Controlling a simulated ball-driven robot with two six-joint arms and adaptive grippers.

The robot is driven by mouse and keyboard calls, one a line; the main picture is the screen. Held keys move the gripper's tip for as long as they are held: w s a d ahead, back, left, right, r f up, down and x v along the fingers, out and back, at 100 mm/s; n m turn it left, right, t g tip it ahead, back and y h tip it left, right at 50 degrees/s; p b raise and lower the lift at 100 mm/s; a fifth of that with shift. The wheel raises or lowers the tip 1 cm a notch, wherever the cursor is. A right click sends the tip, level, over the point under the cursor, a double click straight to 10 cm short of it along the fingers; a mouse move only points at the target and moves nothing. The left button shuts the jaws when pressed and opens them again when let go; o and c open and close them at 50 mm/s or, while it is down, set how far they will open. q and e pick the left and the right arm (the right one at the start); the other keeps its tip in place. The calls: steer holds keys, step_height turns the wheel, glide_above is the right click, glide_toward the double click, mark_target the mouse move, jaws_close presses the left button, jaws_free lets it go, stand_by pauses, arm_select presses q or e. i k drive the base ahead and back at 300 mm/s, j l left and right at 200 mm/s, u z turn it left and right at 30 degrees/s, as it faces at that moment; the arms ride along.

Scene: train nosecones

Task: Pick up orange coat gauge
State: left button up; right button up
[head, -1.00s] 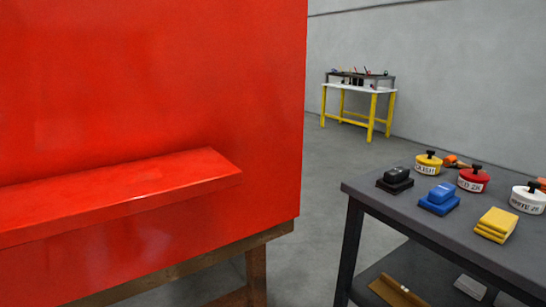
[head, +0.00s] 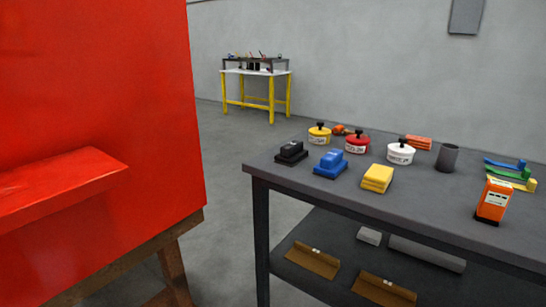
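An orange device with a pale label or display, which looks like the orange coat gauge (head: 492,201), stands upright near the front edge of the dark grey table (head: 430,194), at the right of the head view. Nothing touches it. Neither of my grippers shows in the head view.
The table holds black (head: 291,152), blue (head: 331,164) and yellow (head: 377,178) blocks, lidded yellow, red and white tins (head: 401,152), a dark cup (head: 447,157) and coloured brushes (head: 512,172). A large red panel (head: 95,95) stands at left. Open floor (head: 222,195) lies between.

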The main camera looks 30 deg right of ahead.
mark_target(495, 198)
steer(key=z, duration=2.15)
steer(key=u, duration=3.8)
steer(key=z, duration=3.8)
